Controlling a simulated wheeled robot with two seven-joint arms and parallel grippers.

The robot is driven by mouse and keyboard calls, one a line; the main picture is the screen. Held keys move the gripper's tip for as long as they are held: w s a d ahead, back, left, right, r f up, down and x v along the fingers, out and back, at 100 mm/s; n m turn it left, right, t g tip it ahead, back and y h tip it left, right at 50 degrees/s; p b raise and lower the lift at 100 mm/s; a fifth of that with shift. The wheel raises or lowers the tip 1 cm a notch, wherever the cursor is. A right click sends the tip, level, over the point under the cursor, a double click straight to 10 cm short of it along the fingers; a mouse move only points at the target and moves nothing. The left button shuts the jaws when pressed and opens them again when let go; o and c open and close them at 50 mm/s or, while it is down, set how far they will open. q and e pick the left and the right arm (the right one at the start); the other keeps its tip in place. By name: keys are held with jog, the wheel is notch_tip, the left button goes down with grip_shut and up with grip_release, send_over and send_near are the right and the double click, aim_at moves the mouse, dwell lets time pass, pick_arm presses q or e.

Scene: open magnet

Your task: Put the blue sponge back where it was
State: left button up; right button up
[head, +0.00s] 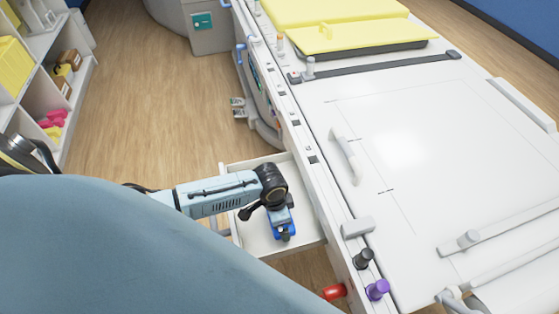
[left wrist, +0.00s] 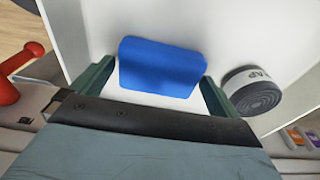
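The blue sponge (head: 283,222) is in the white pull-out drawer (head: 255,242), below my left gripper in the head view. In the left wrist view, the sponge (left wrist: 162,67) lies between the tips of the two green fingers of my left gripper (left wrist: 158,68). The fingers are spread apart by about the sponge's width. I cannot tell whether they press on it or whether it rests on the drawer floor. My right gripper is not in view.
A dark roll with a white label (left wrist: 252,90) lies in the drawer, close to the right finger. A red knob (head: 334,292) sticks out near the drawer. The white equipment top (head: 420,140) is right of it, with black (head: 363,258) and purple knobs (head: 377,289).

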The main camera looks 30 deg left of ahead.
pick_arm(q)
jog(key=shift+r, duration=0.1)
notch_tip(320, 180, up, 12)
jog(key=s+p, duration=0.1)
jog(key=p, duration=0.1)
jog(key=shift+a+p, duration=0.4)
jog(key=shift+a, duration=0.05)
jog(key=shift+s, duration=0.1)
